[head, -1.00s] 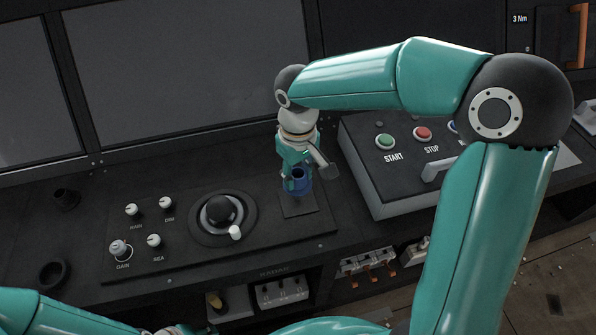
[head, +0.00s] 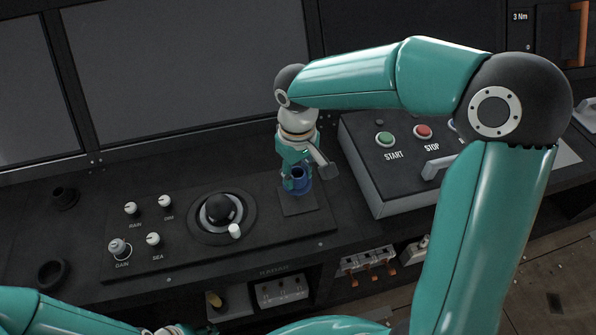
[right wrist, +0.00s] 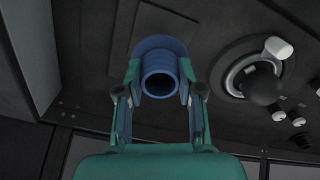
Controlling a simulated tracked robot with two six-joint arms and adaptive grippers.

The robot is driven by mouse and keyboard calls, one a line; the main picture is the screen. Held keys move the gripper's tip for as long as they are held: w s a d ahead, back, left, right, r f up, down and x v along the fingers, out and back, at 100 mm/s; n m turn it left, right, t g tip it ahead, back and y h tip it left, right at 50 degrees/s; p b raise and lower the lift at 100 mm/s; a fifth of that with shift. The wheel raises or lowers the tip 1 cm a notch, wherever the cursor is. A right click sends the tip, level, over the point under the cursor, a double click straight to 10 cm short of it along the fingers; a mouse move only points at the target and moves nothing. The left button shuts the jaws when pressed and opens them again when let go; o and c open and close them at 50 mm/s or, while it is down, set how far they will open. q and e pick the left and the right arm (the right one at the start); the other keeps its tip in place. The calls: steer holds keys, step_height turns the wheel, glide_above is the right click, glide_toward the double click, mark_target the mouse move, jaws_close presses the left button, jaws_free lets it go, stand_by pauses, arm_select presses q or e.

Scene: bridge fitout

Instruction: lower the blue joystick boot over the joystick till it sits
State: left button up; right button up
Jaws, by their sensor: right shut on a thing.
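The blue joystick boot (head: 298,186) is a tube with a wider skirt. It is held above or on a dark square plate (head: 299,205) on the console. My right gripper (head: 296,177) comes down from above and is shut on it. In the right wrist view the boot's round collar (right wrist: 160,82) sits between the two fingers of the right gripper (right wrist: 160,98), and part of the plate (right wrist: 166,21) shows behind. The joystick is not visible; the boot and gripper hide that spot. I cannot tell if the skirt touches the plate.
A black ball in a ring (head: 220,210) with a white knob stands left of the boot. Several white knobs (head: 131,209) are further left. A grey box with START and STOP buttons (head: 423,131) stands close on the right. Screens rise behind.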

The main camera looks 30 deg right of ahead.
mark_target(298, 197)
steer(key=shift+f+b, duration=1.15)
steer(key=shift+f, duration=0.35)
steer(key=shift+f, duration=0.2)
steer(key=shift+f+b, duration=1.4)
steer(key=shift+f, duration=0.1)
steer(key=o, duration=1.2)
step_height(298, 197, up, 12)
